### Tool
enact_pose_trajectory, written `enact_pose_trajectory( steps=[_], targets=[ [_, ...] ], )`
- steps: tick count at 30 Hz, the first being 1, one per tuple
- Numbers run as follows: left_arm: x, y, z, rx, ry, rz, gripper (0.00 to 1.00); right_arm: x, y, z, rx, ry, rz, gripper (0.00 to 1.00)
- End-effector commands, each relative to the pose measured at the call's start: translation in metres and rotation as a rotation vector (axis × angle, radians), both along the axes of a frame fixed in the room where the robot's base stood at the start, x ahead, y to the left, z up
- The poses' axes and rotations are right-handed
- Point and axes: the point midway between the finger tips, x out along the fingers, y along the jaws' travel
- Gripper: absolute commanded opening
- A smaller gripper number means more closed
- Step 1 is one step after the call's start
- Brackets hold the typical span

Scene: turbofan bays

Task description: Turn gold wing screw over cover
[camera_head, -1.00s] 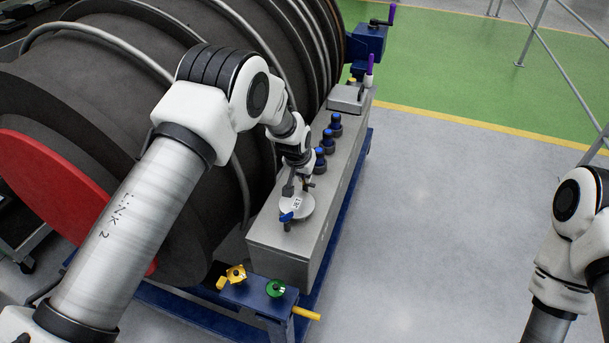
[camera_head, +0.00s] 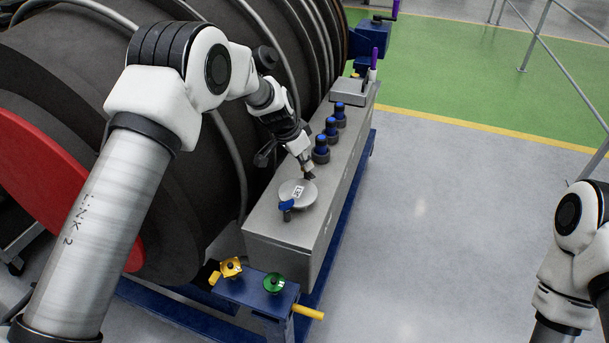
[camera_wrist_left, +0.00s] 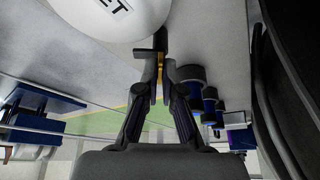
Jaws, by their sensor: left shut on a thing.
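The cover (camera_head: 308,198) is a round pale disc with a label, on top of a long grey box. It also shows at the top of the left wrist view (camera_wrist_left: 95,18). A blue wing screw (camera_head: 287,205) sits at its near edge. My left gripper (camera_head: 310,174) is at the cover's far right edge. In the left wrist view its fingers are shut on the gold wing screw (camera_wrist_left: 160,72), of which only a thin gold strip shows between dark parts. The screw is hidden in the head view. My right gripper is out of view.
Several blue-topped posts (camera_head: 321,150) stand on the grey box (camera_head: 285,232) just beyond my left gripper. A large dark engine casing (camera_head: 180,175) is to the left. Yellow (camera_head: 231,267) and green (camera_head: 274,283) knobs sit on a blue bracket in front.

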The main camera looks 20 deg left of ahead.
Motion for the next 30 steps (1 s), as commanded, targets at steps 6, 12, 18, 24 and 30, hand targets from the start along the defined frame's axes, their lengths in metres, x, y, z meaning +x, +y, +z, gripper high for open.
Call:
enact_pose_trajectory(
  steps=[6,12,18,24,30],
  targets=[
    [0.002,0.0,-0.005,0.001,-0.003,-0.202,0.0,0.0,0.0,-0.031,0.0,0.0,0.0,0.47],
    [0.002,0.001,-0.004,0.001,0.0,-0.393,0.0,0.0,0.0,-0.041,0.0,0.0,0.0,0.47],
    [0.002,0.001,-0.002,0.003,0.001,-0.584,0.0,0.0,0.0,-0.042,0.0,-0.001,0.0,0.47],
    [0.002,0.0,-0.001,0.003,0.002,-0.753,0.0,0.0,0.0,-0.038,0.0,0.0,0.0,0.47],
    [0.002,0.0,-0.002,0.001,0.004,-0.878,0.0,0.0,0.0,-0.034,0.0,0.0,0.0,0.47]
  ],
)
